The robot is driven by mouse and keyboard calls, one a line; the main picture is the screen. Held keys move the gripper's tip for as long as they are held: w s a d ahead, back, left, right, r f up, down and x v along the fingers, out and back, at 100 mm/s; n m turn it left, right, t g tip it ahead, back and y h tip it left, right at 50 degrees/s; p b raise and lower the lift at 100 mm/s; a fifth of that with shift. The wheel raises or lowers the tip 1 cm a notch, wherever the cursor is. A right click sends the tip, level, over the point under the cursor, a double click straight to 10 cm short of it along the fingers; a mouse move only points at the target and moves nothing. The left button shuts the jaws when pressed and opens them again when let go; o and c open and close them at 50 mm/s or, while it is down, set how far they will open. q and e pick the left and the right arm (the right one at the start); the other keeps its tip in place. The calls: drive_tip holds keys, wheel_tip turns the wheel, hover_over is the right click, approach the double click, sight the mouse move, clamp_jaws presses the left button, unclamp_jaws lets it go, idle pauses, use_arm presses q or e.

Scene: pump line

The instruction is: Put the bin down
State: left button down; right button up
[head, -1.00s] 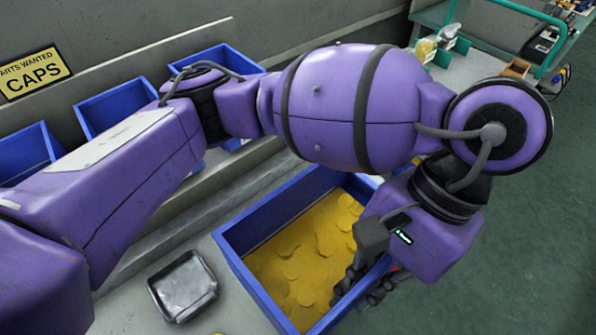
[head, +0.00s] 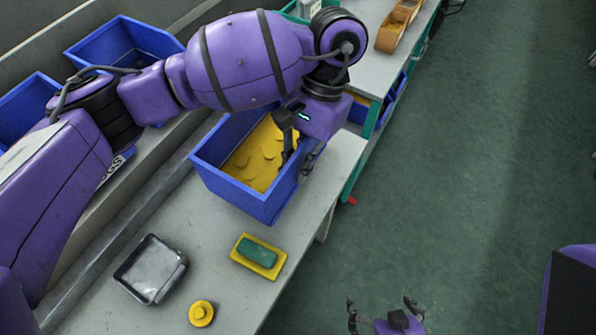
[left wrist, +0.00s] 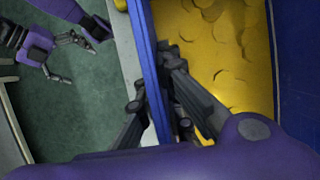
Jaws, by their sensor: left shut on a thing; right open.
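The blue bin (head: 240,200) holds flat yellow caps (head: 257,157) and is over the grey bench (head: 215,245) near its right edge. It looks level and low; I cannot tell whether its base touches the bench. My left gripper (head: 298,165) is shut on the bin's right wall. In the left wrist view, its fingers (left wrist: 155,82) lie on both sides of the blue wall (left wrist: 150,50), one inside above the caps. My right gripper (head: 382,304) is open and empty above the floor; it also shows in the left wrist view (left wrist: 82,63).
A black-rimmed grey tray (head: 150,270), a yellow round knob-like part (head: 201,313) and a green block on a yellow tray (head: 259,255) lie on the bench. Blue wall bins (head: 115,45) stand behind. Another bench with orange boxes (head: 392,35) is at the back right.

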use_arm(q)
drive_tip(key=f, duration=0.3)
drive_tip(key=shift+w+f, duration=0.3)
drive_tip(key=shift+f, duration=0.2)
drive_tip(key=c, duration=2.3)
unclamp_jaws()
drive_tip(key=shift+f, duration=0.1)
drive_tip(key=o, duration=0.4)
